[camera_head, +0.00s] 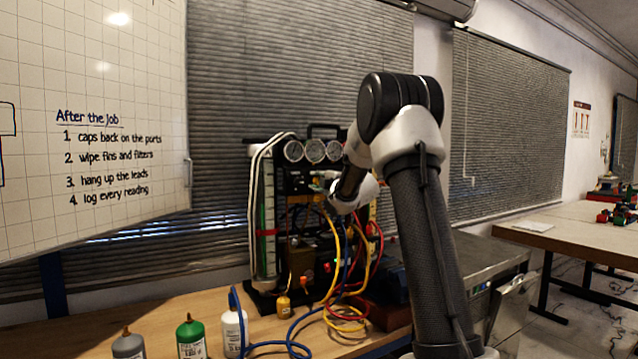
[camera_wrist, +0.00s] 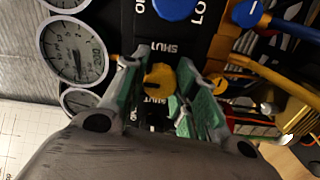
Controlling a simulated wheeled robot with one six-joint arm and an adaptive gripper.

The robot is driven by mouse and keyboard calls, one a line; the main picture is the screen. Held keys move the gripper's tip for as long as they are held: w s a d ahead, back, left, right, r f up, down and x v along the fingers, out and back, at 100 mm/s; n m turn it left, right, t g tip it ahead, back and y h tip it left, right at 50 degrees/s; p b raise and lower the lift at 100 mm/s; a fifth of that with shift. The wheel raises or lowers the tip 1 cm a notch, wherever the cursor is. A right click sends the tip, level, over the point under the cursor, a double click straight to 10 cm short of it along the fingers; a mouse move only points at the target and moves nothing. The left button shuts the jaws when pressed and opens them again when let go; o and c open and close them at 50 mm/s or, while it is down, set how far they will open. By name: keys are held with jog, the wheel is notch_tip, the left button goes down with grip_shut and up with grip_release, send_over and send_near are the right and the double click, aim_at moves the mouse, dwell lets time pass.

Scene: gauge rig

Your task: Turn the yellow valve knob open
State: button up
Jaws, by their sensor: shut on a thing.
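The yellow valve knob (camera_wrist: 159,79) sits on the dark panel of the gauge rig, between green-lined fingers in the wrist view. My gripper (camera_wrist: 163,68) is shut on the knob, with one finger on each side. Panel lettering reading "SHUT" shows near the knob. The knob's exact turn angle is hard to tell. In the head view my gripper (camera_head: 320,183) reaches the front of the gauge rig (camera_head: 298,185) below its round gauges, and the knob is too small and covered to make out.
A blue knob (camera_wrist: 174,8) and a second blue knob (camera_wrist: 250,12) are close by. Yellow, red and blue hoses (camera_head: 345,270) hang in front of the rig. Green (camera_head: 191,338), white (camera_head: 233,333) and grey (camera_head: 128,346) bottles stand on the wooden bench.

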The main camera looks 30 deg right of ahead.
jog(key=shift+f, duration=0.15)
jog(key=o, duration=1)
jog(key=shift+s, duration=0.1)
jog(key=s, duration=1.1)
jog(key=shift+s+d, duration=0.2)
jog(key=shift+s, duration=0.2)
